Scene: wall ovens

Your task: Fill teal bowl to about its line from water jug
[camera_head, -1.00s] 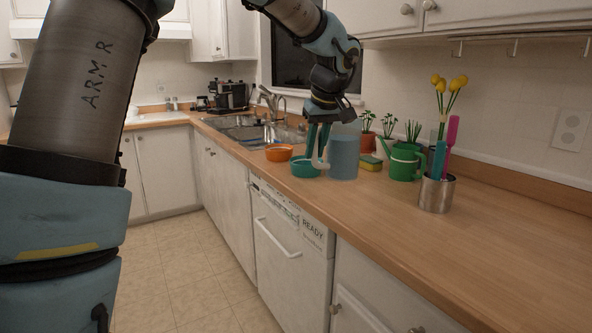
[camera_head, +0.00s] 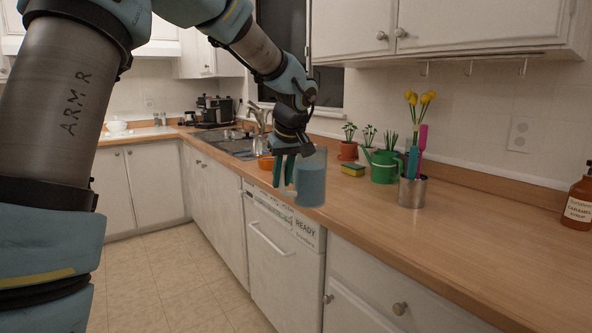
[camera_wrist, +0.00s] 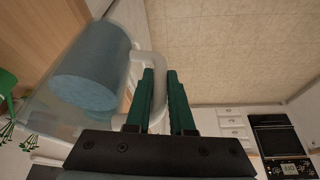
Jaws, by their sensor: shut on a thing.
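A clear jug of bluish water (camera_head: 311,182) is upright, close to the counter's front edge in the head view. It fills the left of the wrist view (camera_wrist: 92,62). My gripper (camera_head: 283,184) is shut on the jug's pale handle, which passes between the green fingers in the wrist view (camera_wrist: 163,76). I cannot tell whether the jug's base touches the counter. The teal bowl cannot be made out in the head view now; the fingers and jug cover that area. It is not visible in the wrist view.
An orange bowl (camera_head: 265,162) stands behind the fingers, near the sink (camera_head: 232,146). A yellow sponge (camera_head: 352,170), green watering can (camera_head: 383,167), metal utensil cup (camera_head: 411,192) and caramel syrup bottle (camera_head: 579,203) stand rightward. The right front counter (camera_head: 480,225) is clear.

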